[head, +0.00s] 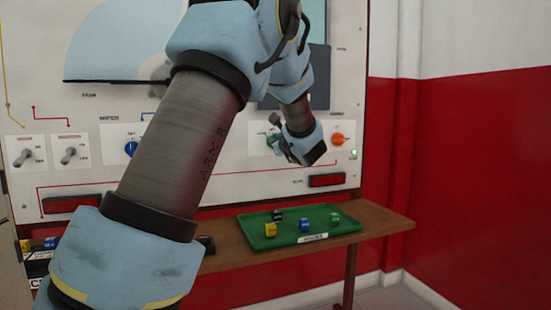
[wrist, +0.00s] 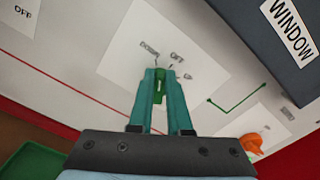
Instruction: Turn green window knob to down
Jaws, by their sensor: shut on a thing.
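The green window knob (wrist: 159,90) sits on a white plate of the panel in the wrist view, between the two teal fingers of my gripper (wrist: 160,73). My gripper is shut on the knob. The labels DOWN, OFF and UP are printed around the knob's far side. A pale mark shows on the knob, but I cannot tell surely which label it points to. In the head view my gripper (head: 273,141) is at the panel, and my wrist hides most of the knob.
An orange knob (head: 338,140) is right of my gripper, also in the wrist view (wrist: 251,143). A blue wiper knob (head: 131,148) and two toggle switches are at left. A dark box labelled WINDOW (wrist: 275,35) is close by. A green tray (head: 260,243) with several small cubes stands below.

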